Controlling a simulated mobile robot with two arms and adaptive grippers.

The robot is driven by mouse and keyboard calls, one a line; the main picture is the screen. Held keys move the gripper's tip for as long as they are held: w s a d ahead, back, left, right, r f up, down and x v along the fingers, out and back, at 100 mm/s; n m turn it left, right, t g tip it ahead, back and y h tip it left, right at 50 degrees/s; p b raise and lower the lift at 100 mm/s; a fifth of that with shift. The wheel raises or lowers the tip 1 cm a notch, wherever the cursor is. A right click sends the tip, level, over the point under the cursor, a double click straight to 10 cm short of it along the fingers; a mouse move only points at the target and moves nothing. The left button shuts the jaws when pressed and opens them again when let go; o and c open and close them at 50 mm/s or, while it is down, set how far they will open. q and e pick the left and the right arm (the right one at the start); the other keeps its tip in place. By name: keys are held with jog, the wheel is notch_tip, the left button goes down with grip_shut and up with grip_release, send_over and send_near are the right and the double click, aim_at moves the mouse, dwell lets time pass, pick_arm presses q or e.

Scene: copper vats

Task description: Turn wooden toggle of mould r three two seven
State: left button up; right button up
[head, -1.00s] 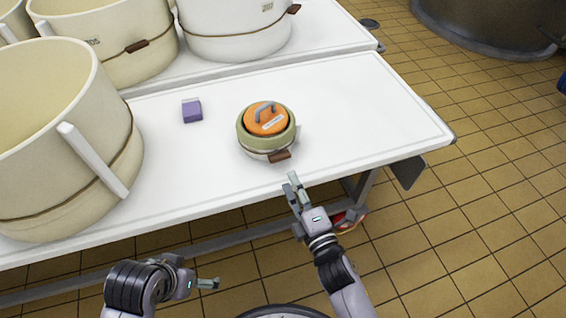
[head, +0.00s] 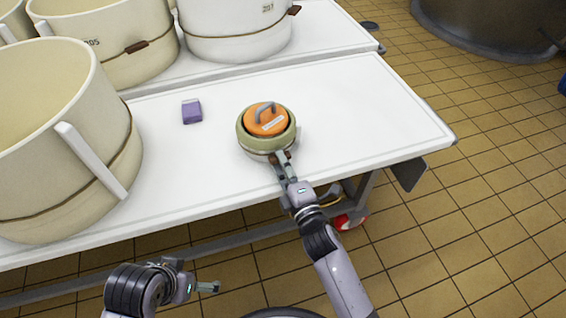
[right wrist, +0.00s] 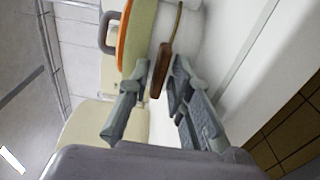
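The small round mould (head: 255,146) has a pale green body and an orange lid (head: 266,120) with a grey handle; the lid's white label is too small to read. It sits on the white table. Its brown wooden toggle (right wrist: 160,72) shows in the right wrist view and is mostly hidden by the fingers in the head view. My right gripper (head: 281,160) is at the mould's near side. In the right wrist view its fingers are apart, one on each side of the toggle, not closed on it. My left gripper (head: 208,287) hangs low, off the table; its finger gap is unclear.
A purple block (head: 191,111) lies left of the mould. A large cream mould (head: 60,170) stands at the table's left, with more large moulds (head: 235,30) on the table behind. The table's right part (head: 375,115) is clear.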

grip_shut()
pick_arm(q)
jog(key=shift+r, duration=0.15)
pick_arm(e)
jog(key=shift+m, duration=0.3)
jog(key=shift+r+m+p, duration=0.1)
jog(key=shift+m+p, duration=0.6)
jog(key=shift+m, duration=0.1)
jog(key=m+p, duration=0.3)
jog(key=m, duration=0.3)
jog(key=m+p, duration=0.3)
jog(key=m, duration=0.4)
jog(key=shift+p, duration=0.3)
pick_arm(q)
jog(key=s+f, duration=0.2)
jog(key=f, duration=0.9)
jog(key=s+f+g, duration=0.1)
jog(key=s+f, duration=0.1)
jog(key=f, duration=1)
jog(key=shift+s+a+f+g+p, duration=0.15)
jog(key=shift+s+f+g+p, duration=0.15)
jog(key=shift+s+p, duration=0.05)
pick_arm(e)
jog(key=shift+m, duration=1.5)
